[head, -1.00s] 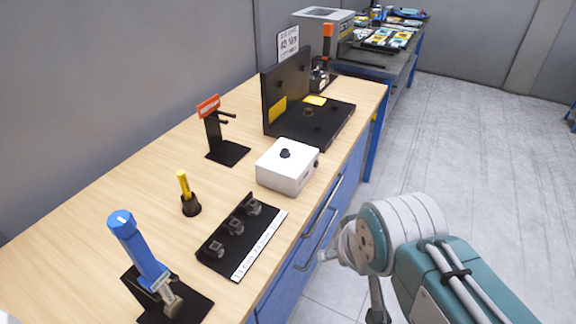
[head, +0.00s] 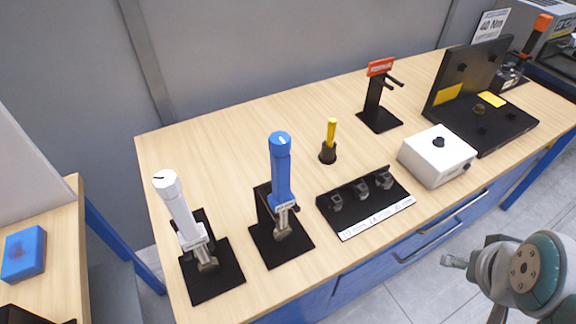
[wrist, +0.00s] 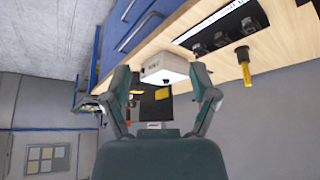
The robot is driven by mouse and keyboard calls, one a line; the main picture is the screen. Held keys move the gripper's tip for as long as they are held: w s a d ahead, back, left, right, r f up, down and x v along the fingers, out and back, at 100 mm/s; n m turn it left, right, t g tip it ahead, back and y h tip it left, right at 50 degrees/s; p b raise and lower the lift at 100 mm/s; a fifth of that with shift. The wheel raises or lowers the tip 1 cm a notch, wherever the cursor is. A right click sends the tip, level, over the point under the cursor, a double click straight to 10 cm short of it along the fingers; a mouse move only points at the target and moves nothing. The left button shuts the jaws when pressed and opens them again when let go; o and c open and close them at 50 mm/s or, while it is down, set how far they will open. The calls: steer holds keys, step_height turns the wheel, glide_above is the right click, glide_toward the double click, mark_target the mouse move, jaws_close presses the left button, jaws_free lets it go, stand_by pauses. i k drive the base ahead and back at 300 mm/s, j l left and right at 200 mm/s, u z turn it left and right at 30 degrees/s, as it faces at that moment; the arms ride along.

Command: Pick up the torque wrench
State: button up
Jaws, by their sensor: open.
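Two wrench-like tools stand upright, slightly tilted, in black stands at the left part of the wooden workbench. One has a blue handle (head: 281,172), the other a white handle (head: 178,208); both have grey metal heads low in their stands. I cannot tell from the frames which one the task means. My gripper (wrist: 161,78) is open and empty in the wrist view, its two fingers spread. In the head view my arm is at the lower right, beyond the bench's front edge, well right of both tools. Neither tool shows in the wrist view.
A second bench with a blue block (head: 24,253) is at far left.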

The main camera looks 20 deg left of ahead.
mark_target(192, 235)
steer(key=u, duration=2.05)
steer(key=k+j, duration=0.15)
steer(key=j, duration=0.15)
steer(key=k+j+z, duration=0.4)
steer(key=j, duration=0.15)
